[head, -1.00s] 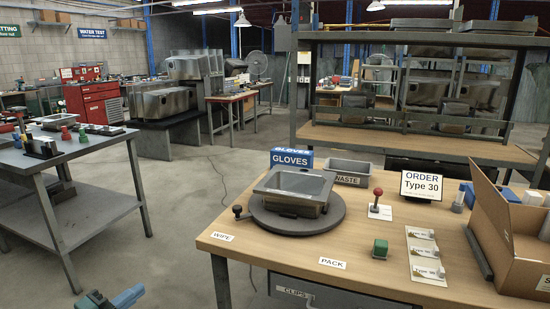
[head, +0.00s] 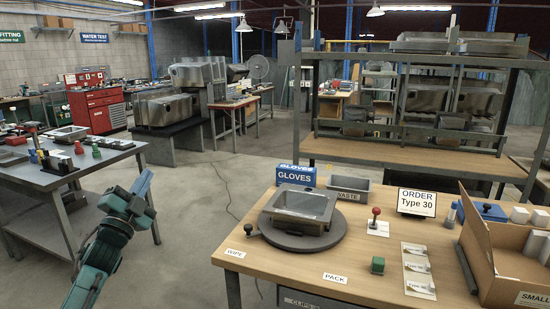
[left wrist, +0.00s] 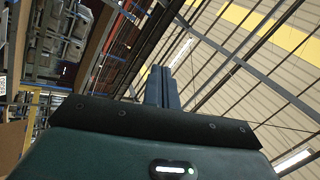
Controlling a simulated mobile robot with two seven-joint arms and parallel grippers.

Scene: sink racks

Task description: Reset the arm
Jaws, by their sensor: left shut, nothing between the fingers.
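My left arm comes up from the bottom left in the head view, with its left gripper (head: 143,184) raised in front of the left table. In the left wrist view the left gripper (left wrist: 162,75) has its two fingers together and empty, pointing up at the ceiling beams. It touches nothing. My right gripper is in neither view.
The wooden bench (head: 330,256) on the right holds a round turntable (head: 272,235) with a metal sink (head: 303,205), a gloves box (head: 295,176), a waste bin (head: 349,189), a red-knobbed lever (head: 376,222), a green block (head: 377,265) and a cardboard box (head: 490,270). A table (head: 60,179) stands left.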

